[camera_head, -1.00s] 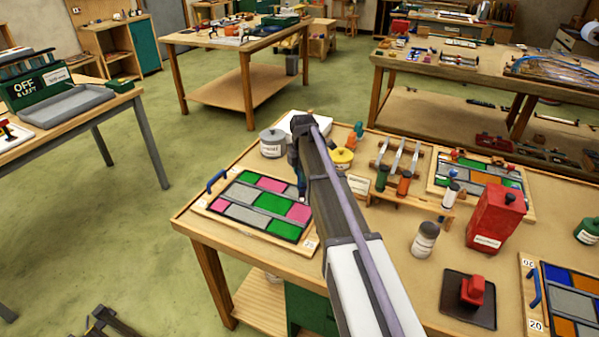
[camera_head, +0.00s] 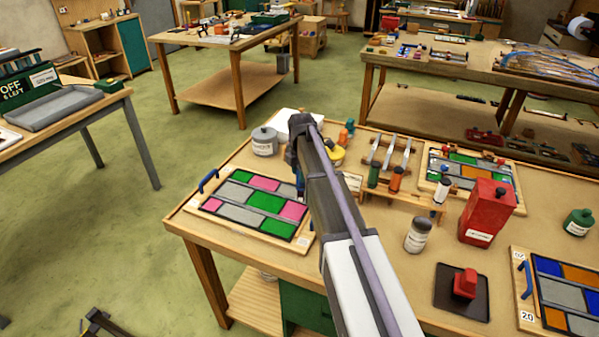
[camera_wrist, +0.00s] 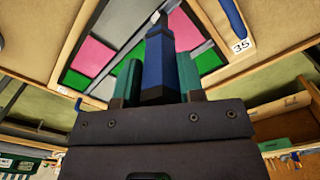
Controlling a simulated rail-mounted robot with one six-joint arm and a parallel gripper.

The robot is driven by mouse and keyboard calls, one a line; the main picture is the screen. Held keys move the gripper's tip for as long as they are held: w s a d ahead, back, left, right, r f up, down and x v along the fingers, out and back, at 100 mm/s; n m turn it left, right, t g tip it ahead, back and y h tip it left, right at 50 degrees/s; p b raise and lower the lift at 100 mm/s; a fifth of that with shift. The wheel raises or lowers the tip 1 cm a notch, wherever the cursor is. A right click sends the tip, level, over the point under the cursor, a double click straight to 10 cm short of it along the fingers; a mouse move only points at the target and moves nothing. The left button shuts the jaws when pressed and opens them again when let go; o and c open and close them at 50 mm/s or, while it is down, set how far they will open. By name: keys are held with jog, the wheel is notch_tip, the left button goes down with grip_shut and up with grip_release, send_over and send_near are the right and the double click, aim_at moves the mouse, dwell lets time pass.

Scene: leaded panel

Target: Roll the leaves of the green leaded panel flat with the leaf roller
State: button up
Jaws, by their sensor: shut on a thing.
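The leaded panel with green, pink and grey panes (camera_head: 243,214) lies on a wooden board at the left of the bench. It also fills the upper part of the wrist view (camera_wrist: 97,55), beyond my gripper. My gripper (camera_wrist: 158,82) is shut on a blue-handled tool (camera_wrist: 158,62), apparently the leaf roller, with a small pale tip pointing towards the panel. I cannot tell whether the tip touches the panel. In the head view my arm hides most of the gripper and tool, near the panel's right end.
A lidded grey pot (camera_head: 264,142) stands behind the panel. A tool rack (camera_head: 390,180), red can (camera_head: 488,212), pale jar (camera_head: 418,235) and red block on a dark pad (camera_head: 465,283) stand right of my arm. Other panels lie at the back right and front right.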

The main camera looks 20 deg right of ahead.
jog(key=shift+s+d, duration=0.55)
jog(key=shift+d, duration=0.05)
jog(key=shift+s+d, duration=0.65)
notch_tip(320, 180, up, 6)
jog(key=p, duration=0.6)
